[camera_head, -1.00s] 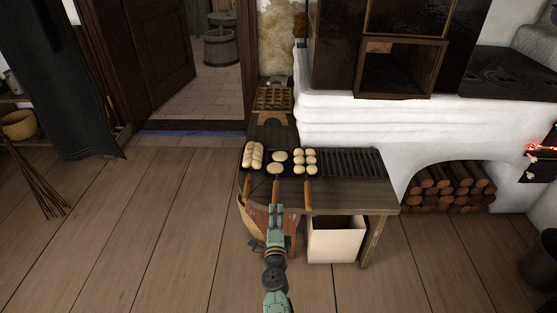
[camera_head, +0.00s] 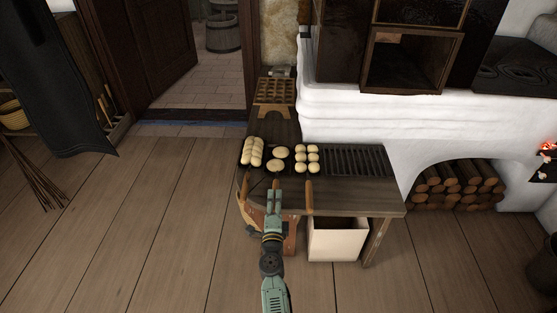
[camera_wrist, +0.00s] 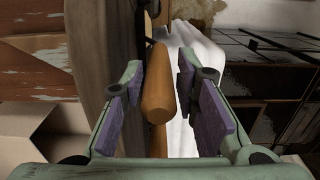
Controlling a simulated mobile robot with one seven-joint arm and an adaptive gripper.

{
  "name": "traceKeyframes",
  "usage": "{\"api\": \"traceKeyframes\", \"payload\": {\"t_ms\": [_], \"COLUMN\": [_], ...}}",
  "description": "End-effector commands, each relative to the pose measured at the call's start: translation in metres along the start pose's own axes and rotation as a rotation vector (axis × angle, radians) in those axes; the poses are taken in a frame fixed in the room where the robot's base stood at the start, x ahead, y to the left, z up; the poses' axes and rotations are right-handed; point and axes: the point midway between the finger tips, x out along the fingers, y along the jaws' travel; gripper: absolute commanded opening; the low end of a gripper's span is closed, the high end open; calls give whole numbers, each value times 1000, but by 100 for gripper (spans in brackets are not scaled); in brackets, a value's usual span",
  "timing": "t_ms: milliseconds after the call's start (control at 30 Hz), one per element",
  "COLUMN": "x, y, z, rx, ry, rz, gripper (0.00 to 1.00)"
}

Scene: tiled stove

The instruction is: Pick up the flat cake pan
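The flat cake pan (camera_head: 289,163) is the dark middle pan on the table, with two pale flat cakes on it. Its wooden handle points toward the table's front edge. In the head view my gripper (camera_head: 274,187) is at the end of this handle. In the wrist view my gripper (camera_wrist: 155,98) is open, and a round wooden handle (camera_wrist: 157,90) lies between its fingers with gaps on both sides. The pan's body cannot be made out in the wrist view.
A pan with long loaves (camera_head: 252,152) stands close on the left, and one with several small buns (camera_head: 306,158) close on the right; both have wooden handles. The wooden table (camera_head: 350,195) stands against the white stove (camera_head: 400,125). A box (camera_head: 338,243) is under the table.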

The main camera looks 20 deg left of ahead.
Motion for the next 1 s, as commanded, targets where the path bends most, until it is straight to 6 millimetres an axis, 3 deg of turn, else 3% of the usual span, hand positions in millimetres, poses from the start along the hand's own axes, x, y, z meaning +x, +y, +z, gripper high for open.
{"api": "traceKeyframes", "payload": {"t_ms": [400, 1000], "x": [0, 1], "y": [0, -2], "z": [0, 0], "rx": [0, 0], "ry": [0, 0], "rz": [0, -3], "gripper": [0, 0]}}
